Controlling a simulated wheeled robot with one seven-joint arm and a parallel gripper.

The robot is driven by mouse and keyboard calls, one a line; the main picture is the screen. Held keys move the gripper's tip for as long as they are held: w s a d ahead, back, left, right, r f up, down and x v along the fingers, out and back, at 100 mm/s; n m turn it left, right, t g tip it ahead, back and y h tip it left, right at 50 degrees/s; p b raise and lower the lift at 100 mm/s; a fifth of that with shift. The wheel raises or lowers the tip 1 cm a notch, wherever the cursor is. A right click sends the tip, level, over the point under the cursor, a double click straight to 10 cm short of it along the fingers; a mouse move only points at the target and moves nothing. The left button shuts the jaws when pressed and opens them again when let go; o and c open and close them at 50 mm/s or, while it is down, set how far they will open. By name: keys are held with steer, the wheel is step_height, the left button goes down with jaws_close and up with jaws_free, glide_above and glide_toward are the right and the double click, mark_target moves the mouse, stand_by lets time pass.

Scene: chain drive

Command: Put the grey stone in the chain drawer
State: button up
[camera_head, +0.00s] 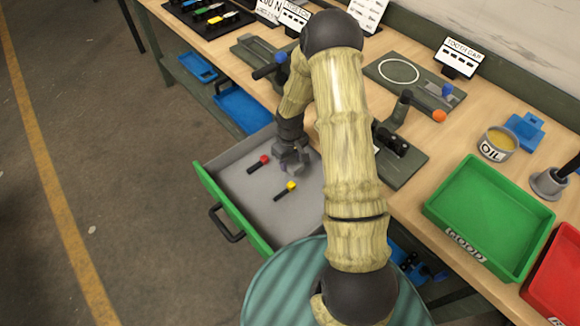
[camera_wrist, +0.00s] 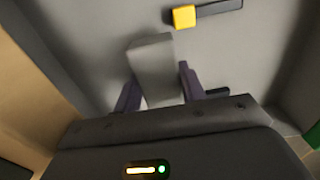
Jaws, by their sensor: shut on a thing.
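The open drawer (camera_head: 233,206) has a green front, a black handle and a grey floor, and is pulled out from under the bench. No label on it is readable. My gripper (camera_head: 291,166) is low inside the drawer, near its back. In the wrist view my gripper (camera_wrist: 158,80) is shut on the grey stone (camera_wrist: 154,62), a pale grey block between the two purple-grey fingers. The stone is over the drawer floor; whether it touches the floor cannot be told. In the head view the stone is mostly hidden by the gripper.
A red-tipped piece (camera_head: 264,159) and a yellow-tipped piece (camera_head: 291,186) lie in the drawer near my gripper; the yellow one also shows in the wrist view (camera_wrist: 185,16). A green tray (camera_head: 447,192), a red tray (camera_head: 561,276) and an oil tin (camera_head: 494,150) stand on the bench.

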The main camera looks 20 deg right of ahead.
mark_target(290, 167)
steer(key=shift+f, duration=1.85)
steer(key=shift+f, duration=0.1)
steer(key=o, duration=1.1)
step_height(290, 167, up, 12)
steer(key=shift+r, duration=0.1)
steer(key=shift+r, duration=0.1)
steer(key=s+a+r+m+t, duration=0.1)
steer(key=s+r, duration=0.4)
steer(key=s+a+r+m, duration=0.1)
steer(key=s+r+m, duration=0.1)
steer(key=s+r, duration=0.2)
steer(key=s+a+r+m+t, duration=0.1)
steer(key=s+a+r, duration=0.1)
steer(key=s+r, duration=0.3)
steer(key=shift+s+a+r+m+t, duration=0.1)
steer(key=shift+s+r+m+t, duration=0.1)
steer(key=shift+s, duration=0.55)
steer(key=shift+s+r+m+t, duration=0.1)
steer(key=shift+s+r, duration=0.05)
steer(key=shift+s, duration=0.55)
